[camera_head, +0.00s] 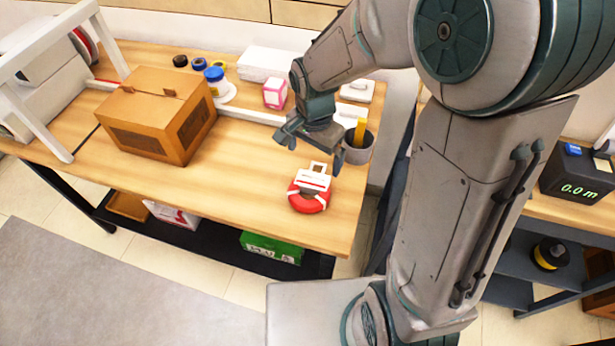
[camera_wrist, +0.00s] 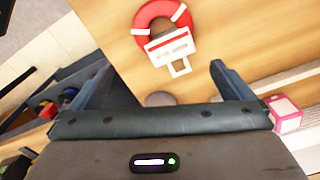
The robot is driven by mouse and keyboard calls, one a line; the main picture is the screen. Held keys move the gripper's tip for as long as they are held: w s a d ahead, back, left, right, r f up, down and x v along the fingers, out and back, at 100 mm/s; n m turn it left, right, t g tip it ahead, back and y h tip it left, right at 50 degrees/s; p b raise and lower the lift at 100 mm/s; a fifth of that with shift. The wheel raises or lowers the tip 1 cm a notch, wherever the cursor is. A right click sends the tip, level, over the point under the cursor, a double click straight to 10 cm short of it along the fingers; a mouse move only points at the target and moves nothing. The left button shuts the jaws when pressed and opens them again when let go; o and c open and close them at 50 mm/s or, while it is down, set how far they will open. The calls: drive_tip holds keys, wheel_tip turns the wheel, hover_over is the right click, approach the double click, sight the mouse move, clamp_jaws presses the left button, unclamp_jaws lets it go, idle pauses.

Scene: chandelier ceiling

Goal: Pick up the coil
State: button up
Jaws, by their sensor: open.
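The coil (camera_head: 309,205) is a red ring with white bands and a white tagged card on top. It lies flat on the wooden table near the front right edge. It also shows in the wrist view (camera_wrist: 142,19) at the top, beyond my fingers. My gripper (camera_head: 311,150) is open and empty. It hangs above the table, behind the coil in the head view and apart from it. In the wrist view my gripper (camera_wrist: 151,75) shows two dark fingers spread wide, with nothing between them.
A grey cup (camera_head: 358,153) with a yellow item stands close to the right of my gripper. A pink-and-white box (camera_head: 275,93) and a brown carton (camera_head: 155,115) are on the table. Table around the coil's left side is clear.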

sight(309, 196)
drive_tip(key=f, duration=1)
drive_tip(key=a+f, duration=0.1)
drive_tip(key=f, duration=0.4)
drive_tip(key=shift+p, duration=0.3)
drive_tip(key=shift+c, duration=0.3)
drive_tip(key=c, duration=0.8)
